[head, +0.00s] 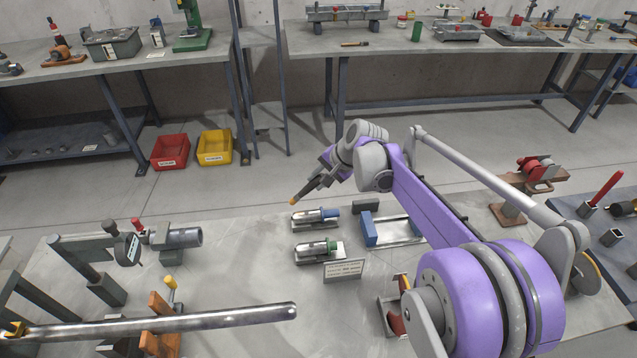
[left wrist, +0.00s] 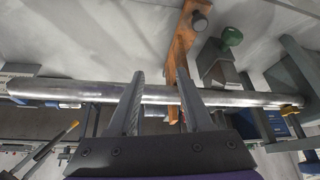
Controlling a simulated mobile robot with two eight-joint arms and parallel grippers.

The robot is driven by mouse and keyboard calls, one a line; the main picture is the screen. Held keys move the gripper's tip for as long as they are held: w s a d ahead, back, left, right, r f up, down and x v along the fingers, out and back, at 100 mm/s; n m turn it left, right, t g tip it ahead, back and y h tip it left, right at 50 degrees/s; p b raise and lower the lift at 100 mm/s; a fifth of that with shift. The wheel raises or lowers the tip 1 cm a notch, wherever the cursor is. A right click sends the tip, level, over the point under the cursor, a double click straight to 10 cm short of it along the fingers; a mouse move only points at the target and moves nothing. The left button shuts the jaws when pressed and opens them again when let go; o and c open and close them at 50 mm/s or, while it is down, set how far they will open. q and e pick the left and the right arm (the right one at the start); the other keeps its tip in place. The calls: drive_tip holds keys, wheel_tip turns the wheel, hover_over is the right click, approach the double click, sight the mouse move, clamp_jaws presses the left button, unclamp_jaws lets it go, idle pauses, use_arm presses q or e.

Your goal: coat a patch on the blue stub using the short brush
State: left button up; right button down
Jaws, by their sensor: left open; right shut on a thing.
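The blue stub (head: 329,212) is the blue end of a small metal unit lying on a plate in the middle of the table. A similar unit with a green part (head: 331,245) lies just in front of it. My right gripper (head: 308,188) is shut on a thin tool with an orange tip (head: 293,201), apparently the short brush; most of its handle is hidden. The tip is above and left of the blue stub, seemingly apart from it. My left gripper (left wrist: 160,75) is open, outside the head view. A long shiny rod (left wrist: 70,91) crosses behind its fingers; contact is unclear.
The rod also lies across the lower left of the head view (head: 200,322). A dial gauge stand (head: 132,250) and a grey cylinder (head: 184,238) stand at left. A blue-ended tray (head: 400,230) and a small sign (head: 343,270) sit near the stubs.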

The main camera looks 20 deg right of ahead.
use_arm(q)
drive_tip(key=shift+w+r, duration=0.15)
drive_tip(key=shift+r, duration=0.05)
use_arm(e)
drive_tip(key=shift+r, duration=0.3)
use_arm(q)
drive_tip(key=shift+r, duration=0.1)
use_arm(e)
drive_tip(key=shift+r, duration=0.1)
drive_tip(key=shift+r+p, duration=0.4)
drive_tip(key=shift+r, duration=0.3)
drive_tip(key=shift+r+p, duration=0.4)
drive_tip(key=shift+r, duration=0.4)
use_arm(q)
drive_tip(key=shift+w+r, duration=0.25)
drive_tip(key=shift+r, duration=0.25)
drive_tip(key=shift+w+r, duration=0.25)
drive_tip(key=shift+r, duration=0.2)
use_arm(e)
drive_tip(key=shift+f, duration=0.1)
use_arm(q)
drive_tip(key=shift+s, duration=0.15)
use_arm(e)
drive_tip(key=shift+w+a, duration=0.1)
drive_tip(key=shift+a, duration=0.05)
